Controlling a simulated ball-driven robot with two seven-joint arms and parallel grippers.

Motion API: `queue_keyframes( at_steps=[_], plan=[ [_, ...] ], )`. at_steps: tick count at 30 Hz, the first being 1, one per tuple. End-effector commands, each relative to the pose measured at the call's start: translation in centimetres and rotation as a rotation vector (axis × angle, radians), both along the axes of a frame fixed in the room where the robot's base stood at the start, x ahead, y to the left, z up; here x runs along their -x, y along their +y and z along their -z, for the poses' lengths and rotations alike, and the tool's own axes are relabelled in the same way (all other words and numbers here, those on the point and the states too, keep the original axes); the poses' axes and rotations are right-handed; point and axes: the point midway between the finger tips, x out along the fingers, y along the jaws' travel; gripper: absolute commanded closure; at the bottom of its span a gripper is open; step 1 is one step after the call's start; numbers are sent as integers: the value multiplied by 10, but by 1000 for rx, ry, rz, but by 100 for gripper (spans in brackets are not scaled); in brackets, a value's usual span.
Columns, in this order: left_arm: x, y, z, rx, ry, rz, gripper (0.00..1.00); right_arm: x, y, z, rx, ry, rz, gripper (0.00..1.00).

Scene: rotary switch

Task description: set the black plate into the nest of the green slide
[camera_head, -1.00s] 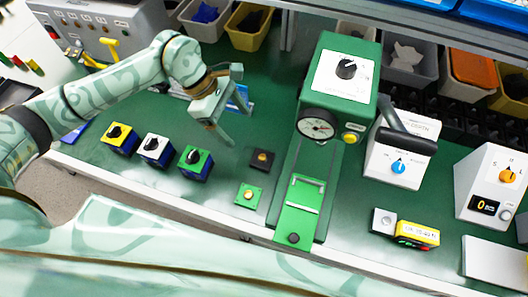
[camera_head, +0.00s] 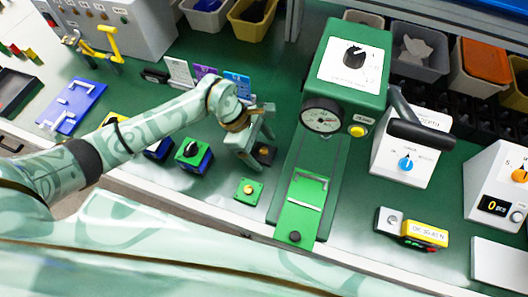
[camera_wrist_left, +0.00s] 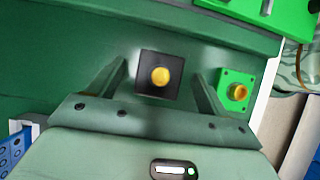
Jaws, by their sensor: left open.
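The black plate (camera_head: 264,154), a small dark square with a yellow-orange knob in its middle, lies on the green bench top. It also shows in the left wrist view (camera_wrist_left: 145,88), between the two fingers. My left gripper (camera_head: 260,149) is open above the plate, with a finger on either side; I cannot tell whether they touch it. In the head view it partly covers the plate. The green slide (camera_head: 305,205), with a bar across it and a dark round knob at its front, lies right of the plate under the gauge machine. My right gripper is out of view.
A green plate with a yellow knob (camera_head: 249,189) lies close to the black plate. A green switch box (camera_head: 194,155) stands to the left. The green machine (camera_head: 345,80) with gauge and dial rises behind the slide. A yellow-grey block (camera_head: 413,229) sits right of the slide.

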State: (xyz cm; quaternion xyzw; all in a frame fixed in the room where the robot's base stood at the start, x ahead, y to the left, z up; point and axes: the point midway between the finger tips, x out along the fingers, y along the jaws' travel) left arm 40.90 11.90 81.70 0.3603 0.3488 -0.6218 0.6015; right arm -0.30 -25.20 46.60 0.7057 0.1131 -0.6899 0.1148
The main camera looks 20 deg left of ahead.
Motion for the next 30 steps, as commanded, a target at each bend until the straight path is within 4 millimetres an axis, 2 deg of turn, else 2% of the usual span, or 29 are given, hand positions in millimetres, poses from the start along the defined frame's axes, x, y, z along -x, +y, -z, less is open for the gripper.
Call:
queue_keyframes(
  at_steps=[2, 7, 8, 16, 20, 25, 30],
  plan=[
    [0, 0, -1, 0, 0, 0, 22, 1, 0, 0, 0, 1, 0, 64],
    [0, 0, -1, 0, 0, 1, 69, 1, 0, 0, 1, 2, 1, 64],
    [0, 0, -1, 0, 0, 0, 71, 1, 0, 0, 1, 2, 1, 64],
    [0, 0, -2, 0, -1, 0, 72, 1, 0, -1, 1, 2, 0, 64],
    [0, 0, -9, -1, -4, 2, 72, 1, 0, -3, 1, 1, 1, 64],
    [-1, 1, -36, -1, -7, 3, 72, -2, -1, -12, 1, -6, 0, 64],
    [35, 2, -79, -1, -6, 6, 72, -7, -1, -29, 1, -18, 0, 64]
  ],
)
